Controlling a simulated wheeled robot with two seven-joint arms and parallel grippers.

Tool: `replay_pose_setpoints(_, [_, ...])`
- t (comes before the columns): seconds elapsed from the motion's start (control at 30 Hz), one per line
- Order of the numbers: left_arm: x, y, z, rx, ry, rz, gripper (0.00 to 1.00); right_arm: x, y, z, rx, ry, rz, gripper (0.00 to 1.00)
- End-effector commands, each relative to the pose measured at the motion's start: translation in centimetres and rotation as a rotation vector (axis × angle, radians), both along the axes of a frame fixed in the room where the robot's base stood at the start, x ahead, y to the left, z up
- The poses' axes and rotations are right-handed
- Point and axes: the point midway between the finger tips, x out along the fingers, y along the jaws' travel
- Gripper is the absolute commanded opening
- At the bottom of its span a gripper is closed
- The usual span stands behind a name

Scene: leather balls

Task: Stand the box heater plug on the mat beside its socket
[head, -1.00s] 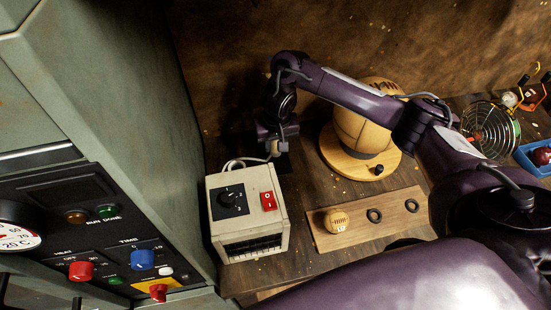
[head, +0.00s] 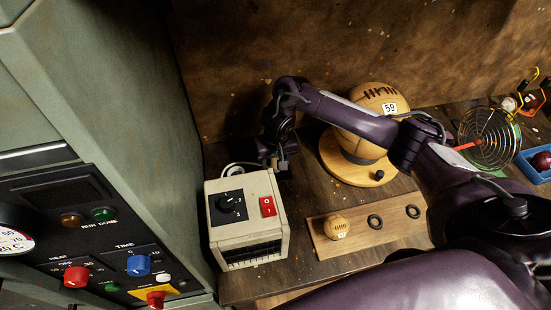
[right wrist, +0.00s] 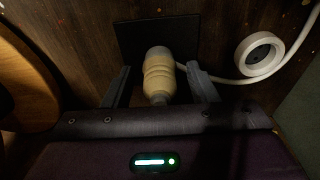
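The box heater (head: 246,222) is a cream box with a black dial and a red switch. In the right wrist view its plug (right wrist: 158,75) is cream and ribbed and appears to stand on the black mat (right wrist: 130,38). A white ring-shaped socket (right wrist: 259,54) lies to the right, with a white cable (right wrist: 235,80) running past it. My right gripper (right wrist: 160,88) has one finger on each side of the plug, with visible gaps, so it is open around it. In the head view my right gripper (head: 280,158) is behind the heater and hides the plug. My left gripper is out of view.
A large ball (head: 370,104) on a round wooden stand (head: 352,174) is right of my gripper. A board (head: 325,240) with a small ball and two rings lies in front. A control panel (head: 85,235) is at left. A wire guard (head: 490,138) stands at right.

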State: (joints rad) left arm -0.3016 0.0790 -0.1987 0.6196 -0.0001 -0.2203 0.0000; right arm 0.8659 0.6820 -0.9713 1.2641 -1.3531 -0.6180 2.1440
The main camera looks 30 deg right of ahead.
Motion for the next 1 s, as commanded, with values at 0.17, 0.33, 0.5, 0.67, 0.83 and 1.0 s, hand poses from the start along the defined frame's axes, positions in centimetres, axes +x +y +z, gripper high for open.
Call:
replay_pose_setpoints(0.17, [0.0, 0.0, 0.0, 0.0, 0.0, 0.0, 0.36, 0.0, 0.0, 0.0, 0.0, -0.001, 0.0, 0.54])
replay_pose_setpoints(0.33, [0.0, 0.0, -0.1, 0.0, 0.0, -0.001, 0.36, 0.1, 0.0, 0.4, 0.0, -0.003, 0.001, 0.54])
replay_pose_setpoints(0.5, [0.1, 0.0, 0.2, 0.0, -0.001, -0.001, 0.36, -0.1, 0.1, 2.9, 0.001, -0.006, 0.002, 0.54])
replay_pose_setpoints(0.67, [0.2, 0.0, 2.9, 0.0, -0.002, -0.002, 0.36, -0.7, 0.1, 7.3, -0.004, -0.006, 0.003, 0.54])
replay_pose_setpoints(0.83, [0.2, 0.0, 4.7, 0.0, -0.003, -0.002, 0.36, -1.2, 0.3, 10.3, -0.002, -0.004, 0.003, 0.54])
replay_pose_setpoints(1.0, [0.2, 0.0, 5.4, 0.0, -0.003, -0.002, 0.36, -1.5, 0.4, 12.0, -0.001, -0.003, 0.001, 0.54])
